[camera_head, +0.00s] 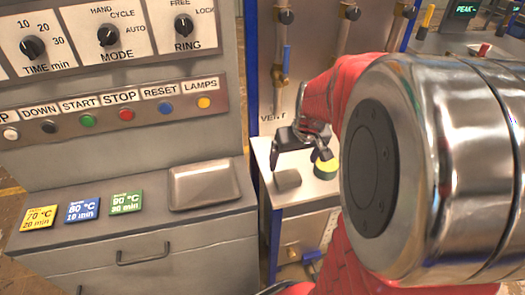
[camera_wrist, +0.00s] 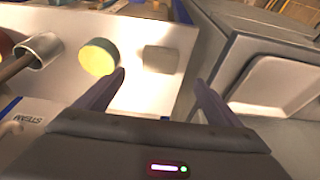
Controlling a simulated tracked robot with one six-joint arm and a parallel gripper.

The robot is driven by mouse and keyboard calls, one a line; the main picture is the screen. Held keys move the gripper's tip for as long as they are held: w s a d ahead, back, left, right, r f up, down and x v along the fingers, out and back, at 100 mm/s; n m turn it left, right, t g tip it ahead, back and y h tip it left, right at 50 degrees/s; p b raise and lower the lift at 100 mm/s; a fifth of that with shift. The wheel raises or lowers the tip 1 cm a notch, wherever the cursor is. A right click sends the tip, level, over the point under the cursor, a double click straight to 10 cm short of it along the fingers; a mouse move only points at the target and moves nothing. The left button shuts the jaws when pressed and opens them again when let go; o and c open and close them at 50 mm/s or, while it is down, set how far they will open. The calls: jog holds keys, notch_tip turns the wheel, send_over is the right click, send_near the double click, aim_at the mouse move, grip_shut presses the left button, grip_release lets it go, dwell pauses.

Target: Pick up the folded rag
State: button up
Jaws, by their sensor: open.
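A small grey folded rag (camera_head: 288,180) lies flat on a white bench top (camera_head: 310,192), near its left edge. It also shows in the wrist view as a pale grey square (camera_wrist: 161,59), beyond and between my fingertips. My gripper (camera_head: 300,140) is above the bench, behind and above the rag in the head view. In the wrist view my gripper (camera_wrist: 159,79) has its two dark fingers spread with nothing between them. The exact height over the rag is hard to tell.
A yellow-topped round object (camera_wrist: 98,57) stands just left of the rag in the wrist view. A metal cup (camera_wrist: 38,49) lies farther left. The grey control cabinet (camera_head: 120,165) with an empty shallow tray (camera_head: 203,185) stands beside the bench. Pipes and valves rise behind.

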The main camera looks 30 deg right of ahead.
send_over(288, 176)
jog(key=s, duration=0.2)
jog(key=shift+w+a+f, duration=0.15)
jog(key=shift+f, duration=1.25)
jog(key=shift+w+a+f, duration=0.1)
jog(key=shift+f, duration=1.25)
jog(key=shift+f, duration=0.15)
jog(key=shift+x, duration=2.5)
jog(key=shift+s, duration=0.15)
jog(key=shift+c, duration=0.5)
jog(key=c, duration=1)
jog(key=shift+c, duration=0.2)
notch_tip(288, 176, up, 10)
